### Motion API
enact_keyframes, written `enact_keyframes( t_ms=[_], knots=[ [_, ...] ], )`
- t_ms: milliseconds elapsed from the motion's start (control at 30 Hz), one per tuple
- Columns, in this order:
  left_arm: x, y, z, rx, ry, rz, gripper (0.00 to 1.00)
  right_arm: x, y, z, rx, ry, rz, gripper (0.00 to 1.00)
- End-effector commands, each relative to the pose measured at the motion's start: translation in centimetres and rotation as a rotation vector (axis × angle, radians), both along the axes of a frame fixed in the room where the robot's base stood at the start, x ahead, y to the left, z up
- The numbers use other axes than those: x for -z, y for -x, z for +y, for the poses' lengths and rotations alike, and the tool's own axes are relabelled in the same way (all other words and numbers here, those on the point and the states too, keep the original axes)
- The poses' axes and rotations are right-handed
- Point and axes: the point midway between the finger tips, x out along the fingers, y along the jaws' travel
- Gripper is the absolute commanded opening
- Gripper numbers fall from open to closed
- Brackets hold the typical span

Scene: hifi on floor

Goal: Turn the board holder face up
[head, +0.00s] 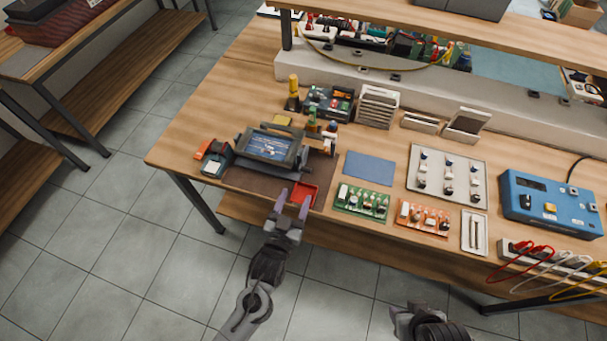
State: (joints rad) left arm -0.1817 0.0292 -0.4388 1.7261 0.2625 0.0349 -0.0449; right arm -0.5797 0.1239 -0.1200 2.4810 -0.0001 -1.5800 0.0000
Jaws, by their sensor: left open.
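The likely board holder (270,147) is a dark frame around a blue panel with pale markings. It stands at the left of the workbench, tilted, with its panel side visible; I cannot tell for sure which side is its face. My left gripper (294,202) is open and empty at the bench's front edge, in front of the holder and apart from it. Its fingers overlap a small red tray (305,191) in the picture. My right gripper (405,316) shows only in part at the bottom edge, away from the holder, and its jaws are not clear.
A blue mat (370,168), a green board (362,201) and an orange board (424,217) lie right of the holder. Further right are a parts tray (447,178) and a blue instrument (548,203). A rack (377,106) and a shelf stand behind.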

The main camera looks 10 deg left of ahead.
Motion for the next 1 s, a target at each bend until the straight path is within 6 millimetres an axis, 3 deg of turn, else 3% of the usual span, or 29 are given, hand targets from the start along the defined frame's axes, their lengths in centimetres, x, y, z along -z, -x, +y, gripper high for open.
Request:
enact_keyframes(
  t_ms=[300, 500, 967, 1000],
  knots=[
    [0.0, -5.2, -0.9, 0.0, 0.001, -0.002, 0.59, 0.7, 0.0, 0.0, 0.0, 0.0, 0.001, 0.43],
    [0.0, -7.3, -1.2, -0.001, 0.001, 0.0, 0.59, 1.0, 0.0, 0.1, 0.002, -0.003, 0.001, 0.43],
    [0.0, -8.2, -1.4, 0.0, 0.001, 0.001, 0.59, 1.1, 0.0, 0.2, 0.004, -0.007, 0.001, 0.43],
    [0.0, -8.2, -1.4, 0.0, 0.001, 0.001, 0.54, 1.1, 0.0, 0.2, 0.004, -0.007, 0.001, 0.43]
  ],
)
